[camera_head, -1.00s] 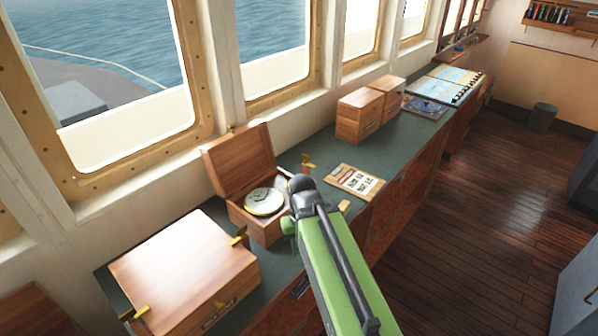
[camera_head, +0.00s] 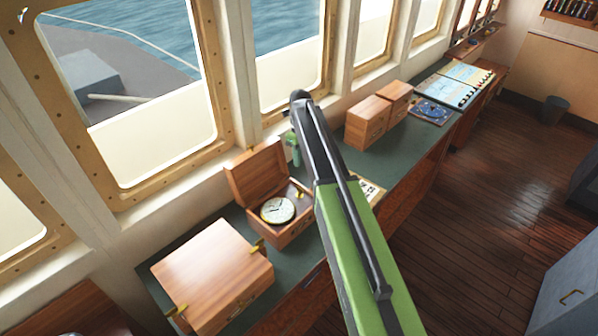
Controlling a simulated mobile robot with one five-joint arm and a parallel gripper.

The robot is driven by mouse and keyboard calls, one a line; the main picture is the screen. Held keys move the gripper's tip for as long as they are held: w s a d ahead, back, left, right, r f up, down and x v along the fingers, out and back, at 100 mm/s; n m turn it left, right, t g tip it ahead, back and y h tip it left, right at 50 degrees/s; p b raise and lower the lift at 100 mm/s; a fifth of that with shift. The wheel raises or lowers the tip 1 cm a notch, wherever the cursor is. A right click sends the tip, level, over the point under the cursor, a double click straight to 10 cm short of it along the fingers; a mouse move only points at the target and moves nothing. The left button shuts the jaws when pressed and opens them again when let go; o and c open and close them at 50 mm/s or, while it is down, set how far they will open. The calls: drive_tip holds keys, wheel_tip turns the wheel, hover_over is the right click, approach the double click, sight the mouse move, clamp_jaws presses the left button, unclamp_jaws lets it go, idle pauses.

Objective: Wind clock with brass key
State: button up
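The clock (camera_head: 278,210) has a round white dial with dark hands and a brass rim. It lies face up in an open wooden box (camera_head: 296,233) on the green counter, lid (camera_head: 256,174) raised. A small brass-coloured piece (camera_head: 299,195) shows in the box beside the clock; it may be the key, but it is too small to tell. My arm hides part of the counter right of the box.
A closed wooden box (camera_head: 212,272) with brass fittings stands to the left. Two smaller wooden boxes (camera_head: 368,122) stand farther along the counter, with charts (camera_head: 447,92) beyond. The counter (camera_head: 409,140) has free room between.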

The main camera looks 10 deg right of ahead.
sight(299, 188)
drive_tip(key=shift+m, duration=0.6)
drive_tip(key=f+b, duration=0.5)
drive_tip(key=b, duration=0.1)
drive_tip(key=f+b, duration=0.5)
drive_tip(key=f, duration=0.1)
drive_tip(key=w+f+b, duration=0.1)
drive_tip(key=f+b, duration=0.5)
drive_tip(key=shift+b, duration=0.3)
drive_tip(key=shift+r, duration=0.15)
clamp_jaws()
